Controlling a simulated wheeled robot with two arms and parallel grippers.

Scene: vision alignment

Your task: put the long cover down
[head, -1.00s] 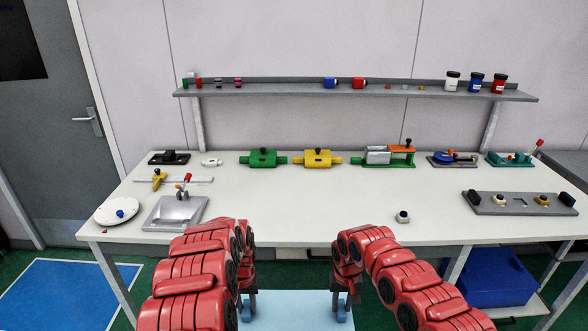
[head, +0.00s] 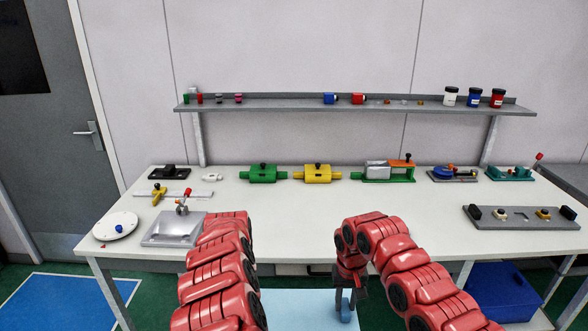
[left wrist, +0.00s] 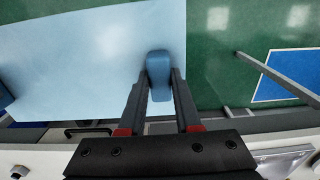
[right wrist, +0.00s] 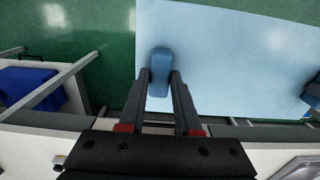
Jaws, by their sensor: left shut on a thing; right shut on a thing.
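The long cover is a flat light-blue sheet in front of the bench (head: 300,310). It fills much of the left wrist view (left wrist: 80,60) and the right wrist view (right wrist: 230,60). My left gripper (left wrist: 159,85) is shut on a blue handle (left wrist: 158,66) at one end of it. In the head view that gripper is hidden behind my left arm. My right gripper (head: 346,300) is shut on the other blue handle (right wrist: 160,62). The cover is over the green floor; I cannot tell its height or whether it touches anything.
The white bench (head: 300,222) stands beyond the cover, with several fixtures and a grey tray (head: 520,225) on it. A blue bin (head: 500,290) sits below at the right. A blue floor mat (head: 60,300) lies at the left. A shelf (head: 300,108) runs along the wall.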

